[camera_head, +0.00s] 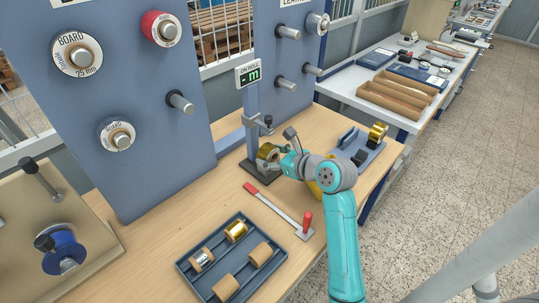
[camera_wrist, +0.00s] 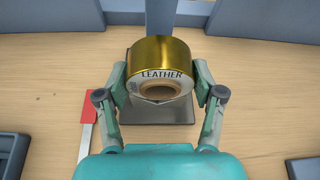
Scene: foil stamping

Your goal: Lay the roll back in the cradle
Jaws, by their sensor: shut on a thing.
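My gripper (camera_head: 277,155) is shut on a gold foil roll (camera_head: 266,151), one finger on each side of it. In the wrist view the roll (camera_wrist: 163,55) shows its white end label reading LEATHER and a brown core. The roll is over the dark base plate (camera_wrist: 181,115) of the gauge stand; I cannot tell whether it rests on anything. A blue cradle-like holder (camera_head: 371,151) stands to the right on the bench, with dark parts on it and another gold roll (camera_head: 378,132) at its far end. My arm hides part of the near bench.
The gauge display (camera_head: 248,74) reads "- m" above the stand. A red-handled tool (camera_head: 280,212) lies in front. A tray (camera_head: 190,268) with gold, silver and brown rolls is at the near left. Blue peg panels (camera_head: 150,150) rise behind. Bare bench shows around the stand.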

